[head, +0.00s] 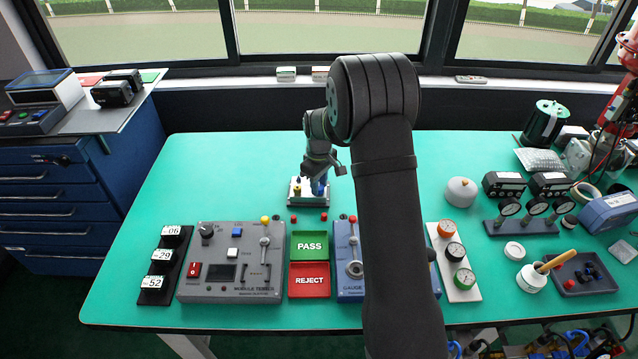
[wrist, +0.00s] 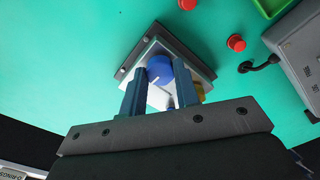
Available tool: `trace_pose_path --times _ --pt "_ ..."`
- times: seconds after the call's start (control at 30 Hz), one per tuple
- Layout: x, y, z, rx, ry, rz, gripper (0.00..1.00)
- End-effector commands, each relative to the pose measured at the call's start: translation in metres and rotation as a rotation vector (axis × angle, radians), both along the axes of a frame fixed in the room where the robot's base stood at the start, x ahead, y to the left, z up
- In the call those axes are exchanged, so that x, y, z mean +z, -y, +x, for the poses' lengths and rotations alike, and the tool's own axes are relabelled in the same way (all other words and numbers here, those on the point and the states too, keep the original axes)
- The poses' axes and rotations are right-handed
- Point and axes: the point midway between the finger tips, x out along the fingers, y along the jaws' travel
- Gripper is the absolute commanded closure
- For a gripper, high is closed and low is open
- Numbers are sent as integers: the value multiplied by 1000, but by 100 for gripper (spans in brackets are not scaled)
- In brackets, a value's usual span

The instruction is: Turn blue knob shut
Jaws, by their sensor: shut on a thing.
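The blue knob (wrist: 160,69) shows in the wrist view as a round cap with a pale line across its top. It sits on a small white plate on a dark base, the valve positioner (wrist: 147,54). In the head view the positioner (head: 308,201) stands at the middle of the green table. My gripper (wrist: 160,82) has its two blue fingers on either side of the knob and is shut on it. A yellow part (wrist: 199,92) is partly hidden behind the right finger.
Red buttons (wrist: 236,43) lie near the positioner. A grey module tester (head: 232,262), green PASS tray (head: 309,237) and red REJECT tray (head: 309,293) stand nearer the front. Gauges (head: 535,208) and bottles fill the right side. The table left of the positioner is clear.

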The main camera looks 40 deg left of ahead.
Motion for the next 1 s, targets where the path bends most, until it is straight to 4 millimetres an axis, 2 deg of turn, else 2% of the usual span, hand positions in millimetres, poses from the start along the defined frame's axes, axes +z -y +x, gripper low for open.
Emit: trace_pose_path --times 0.27,1.0 --pt "0 0 0 -149 0 -1 94" --pt "1 0 -1 -842 0 -1 94"
